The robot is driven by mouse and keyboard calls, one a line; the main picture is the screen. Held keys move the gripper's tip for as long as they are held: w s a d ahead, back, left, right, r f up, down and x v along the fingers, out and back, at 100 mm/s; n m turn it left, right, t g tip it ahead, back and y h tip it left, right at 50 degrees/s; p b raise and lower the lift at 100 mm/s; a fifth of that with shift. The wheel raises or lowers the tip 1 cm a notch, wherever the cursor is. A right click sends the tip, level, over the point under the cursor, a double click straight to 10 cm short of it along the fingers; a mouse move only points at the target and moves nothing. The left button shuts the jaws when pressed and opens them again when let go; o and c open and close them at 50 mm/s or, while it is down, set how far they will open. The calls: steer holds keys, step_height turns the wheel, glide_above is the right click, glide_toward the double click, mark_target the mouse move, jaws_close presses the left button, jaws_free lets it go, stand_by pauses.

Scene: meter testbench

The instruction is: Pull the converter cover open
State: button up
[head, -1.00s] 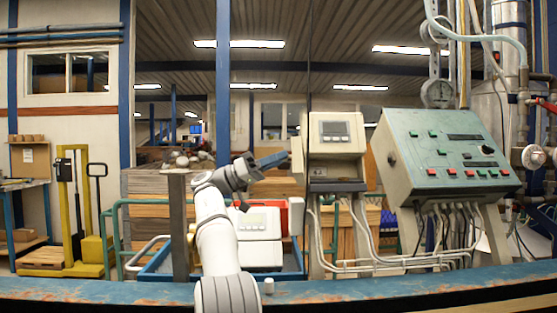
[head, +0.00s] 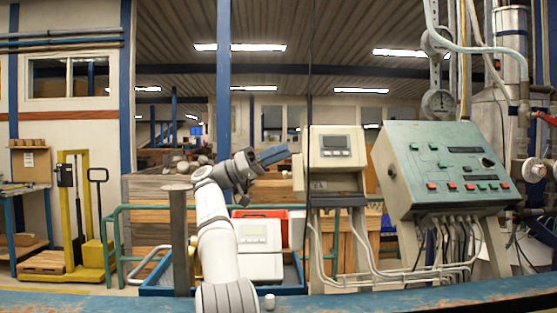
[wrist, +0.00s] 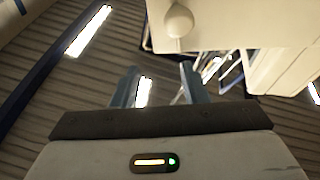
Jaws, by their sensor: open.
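The converter (head: 337,148) is a cream box with a small grey display, on a stand at the centre of the head view. A narrow cream part (head: 298,172) shows at its left side. In the wrist view a cream housing (wrist: 250,22) fills the upper right, with a round cream knob (wrist: 178,21) on its underside edge as pictured. My gripper (head: 284,153) is just left of the converter in the head view. In the wrist view my gripper (wrist: 158,84) has its two fingers apart with nothing between them. The knob lies beyond the fingertips, not between them.
A sloped green control panel (head: 445,165) with buttons stands to the right, with cables below. A white meter box (head: 258,240) sits in a blue tray low behind my arm. A dark post (head: 179,240) stands left of my arm. A blue beam (head: 400,296) crosses the front.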

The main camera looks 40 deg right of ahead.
step_height(320, 180, up, 4)
steer(key=shift+f+p, duration=0.1)
steer(key=shift+p, duration=1.05)
